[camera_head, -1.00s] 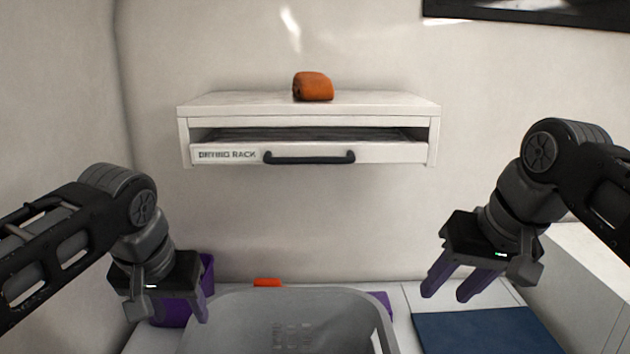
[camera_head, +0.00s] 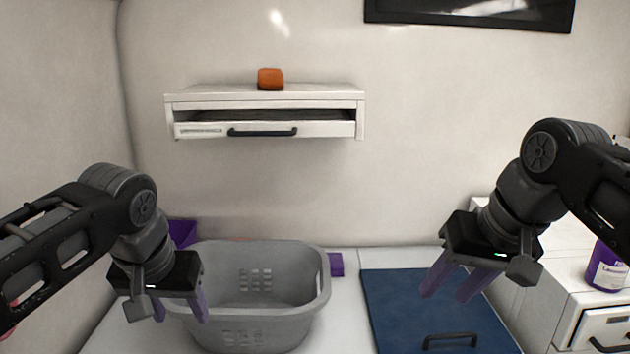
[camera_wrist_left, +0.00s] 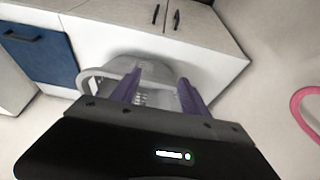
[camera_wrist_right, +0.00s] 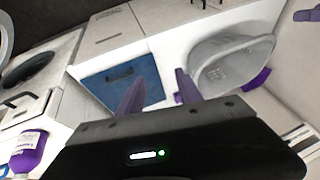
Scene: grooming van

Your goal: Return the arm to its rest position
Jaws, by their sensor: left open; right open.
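My left gripper (camera_head: 181,306) hangs at the lower left in the head view, open and empty, its purple fingers in front of the left side of the grey basket. Its fingers (camera_wrist_left: 160,88) also show apart in the left wrist view. My right gripper (camera_head: 462,281) is open and empty, in front of the blue panel in the head view. Its fingers (camera_wrist_right: 160,92) show apart with nothing between them in the right wrist view. Both arms are bent, with the grippers pointing downward.
A grey basket (camera_head: 265,280) stands on the white counter (camera_head: 345,310), beside a blue panel with a black handle (camera_head: 415,300). A purple bottle (camera_head: 606,268) stands at right.

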